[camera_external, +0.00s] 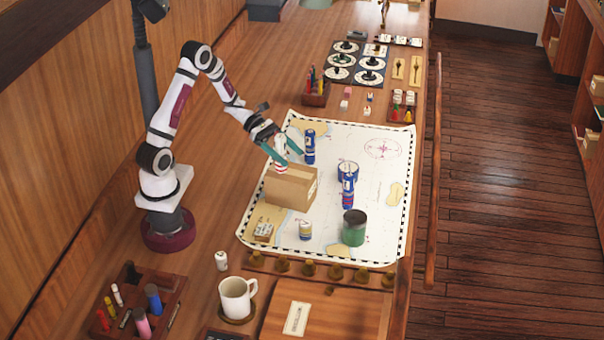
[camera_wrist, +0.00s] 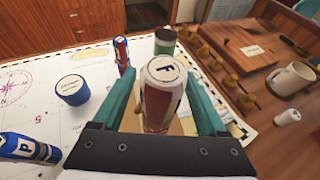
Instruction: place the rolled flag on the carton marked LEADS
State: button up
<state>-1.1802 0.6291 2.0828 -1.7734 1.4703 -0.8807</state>
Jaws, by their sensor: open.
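A red and white rolled flag (camera_external: 281,160) stands upright on top of the brown carton (camera_external: 289,190). The carton has a pale label, too small to read. My gripper (camera_external: 283,151) is open, its teal fingers on either side of the flag. In the wrist view the flag (camera_wrist: 160,97) is between the spread fingers, with a dark letter on its pale top. A little of the carton (camera_wrist: 187,125) shows behind it there. Whether a finger touches the flag, I cannot tell.
On the chart (camera_external: 375,205) stand a blue roll (camera_external: 309,147), a blue, white and red roll (camera_external: 348,190), a blue cylinder (camera_wrist: 72,89), a green jar (camera_external: 354,228) and a small tin (camera_external: 305,231). A mug (camera_external: 237,298) stands in front. The chart's right side is clear.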

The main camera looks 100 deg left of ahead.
jog(key=shift+s+r, duration=0.15)
jog(key=shift+r, duration=0.1)
jog(key=v, duration=1.1)
jog(key=shift+s, duration=0.3)
jog(key=shift+a+r, duration=0.15)
